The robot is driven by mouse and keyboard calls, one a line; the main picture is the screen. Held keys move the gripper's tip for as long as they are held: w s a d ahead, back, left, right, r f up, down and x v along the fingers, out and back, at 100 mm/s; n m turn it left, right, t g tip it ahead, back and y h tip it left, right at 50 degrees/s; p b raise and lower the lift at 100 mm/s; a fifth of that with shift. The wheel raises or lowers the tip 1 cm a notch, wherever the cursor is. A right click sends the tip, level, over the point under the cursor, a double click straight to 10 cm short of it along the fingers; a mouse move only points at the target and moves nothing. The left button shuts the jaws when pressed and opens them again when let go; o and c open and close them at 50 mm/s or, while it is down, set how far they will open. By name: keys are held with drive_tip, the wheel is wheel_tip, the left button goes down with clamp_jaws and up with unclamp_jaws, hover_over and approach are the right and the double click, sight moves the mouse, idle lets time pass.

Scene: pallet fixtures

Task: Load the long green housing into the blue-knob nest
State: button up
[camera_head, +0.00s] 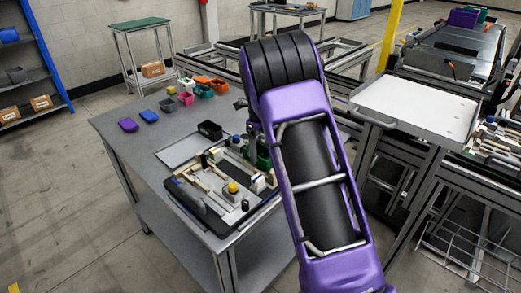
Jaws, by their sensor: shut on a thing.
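My gripper (254,128) shows only in part beside my purple forearm, which hides most of it. It is shut on the long green housing (263,152), a dark green piece at the right end of the fixture pallet. The forearm covers part of the housing, and I cannot tell whether it touches the nest. A small blue knob (236,139) shows on the back part of the pallet, just left of the housing. The blue-knob nest itself is largely hidden by nearby parts and the arm.
The fixture pallet (200,212) lies on the grey table (130,150), with a yellow knob (233,187) at its front. A black bin (210,130) stands behind it. Purple and blue pieces lie at left, several coloured housings along the back. A white-topped cart (420,105) stands right.

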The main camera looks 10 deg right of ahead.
drive_tip(key=shift+f, duration=0.4)
drive_tip(key=o, duration=1.5)
drive_tip(key=shift+o, duration=0.2)
wheel_tip(320, 180, up, 18)
drive_tip(key=p, duration=0.1)
drive_tip(key=shift+f+p, duration=0.25)
drive_tip(key=shift+p, duration=0.05)
